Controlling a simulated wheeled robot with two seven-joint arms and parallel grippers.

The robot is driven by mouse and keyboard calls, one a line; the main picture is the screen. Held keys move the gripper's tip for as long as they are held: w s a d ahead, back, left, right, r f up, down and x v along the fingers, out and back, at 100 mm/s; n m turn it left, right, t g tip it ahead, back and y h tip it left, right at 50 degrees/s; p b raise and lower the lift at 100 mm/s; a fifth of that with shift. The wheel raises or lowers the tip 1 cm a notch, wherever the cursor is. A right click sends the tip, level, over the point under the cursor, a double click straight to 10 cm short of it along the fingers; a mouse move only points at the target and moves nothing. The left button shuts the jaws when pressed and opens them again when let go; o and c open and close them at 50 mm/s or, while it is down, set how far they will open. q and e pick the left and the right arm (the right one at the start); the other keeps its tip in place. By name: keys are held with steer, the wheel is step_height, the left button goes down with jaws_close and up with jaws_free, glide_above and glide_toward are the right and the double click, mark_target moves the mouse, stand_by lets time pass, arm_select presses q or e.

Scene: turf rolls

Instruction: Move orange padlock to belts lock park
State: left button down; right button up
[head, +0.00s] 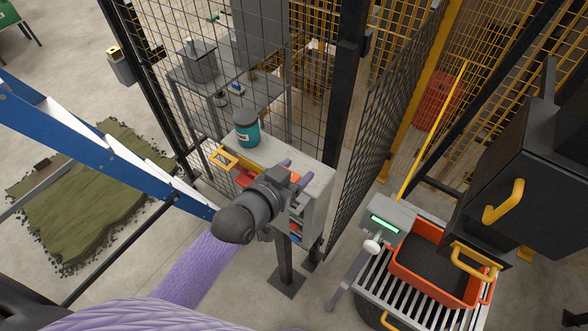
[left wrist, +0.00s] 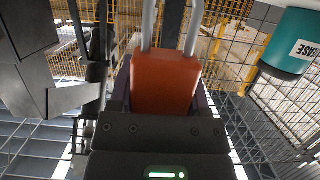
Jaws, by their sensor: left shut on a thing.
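The orange padlock (left wrist: 165,82) fills the middle of the left wrist view, with its grey shackle pointing away from my wrist. My left gripper (head: 294,173) is shut on the padlock's body, one purple finger on each side. In the head view only a small orange part of it shows between the fingers. The gripper is above the light grey top of a post-mounted box (head: 318,195), near its right end. Red and coloured items show at the box's front, partly hidden by my arm. I cannot tell which part is the belts lock park. My right gripper is not in view.
A teal jar (head: 247,134) stands on the box top, left of my gripper. Black mesh fencing (head: 375,140) rises behind and to the right. An orange crate (head: 440,290) sits on rollers at lower right. A blue beam (head: 100,155) crosses at left.

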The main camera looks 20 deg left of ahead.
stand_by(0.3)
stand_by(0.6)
arm_select(q)
steer(key=shift+p, duration=0.45)
stand_by(0.3)
steer(key=shift+f+b, duration=1.9)
steer(key=shift+f, duration=0.7)
jaws_free()
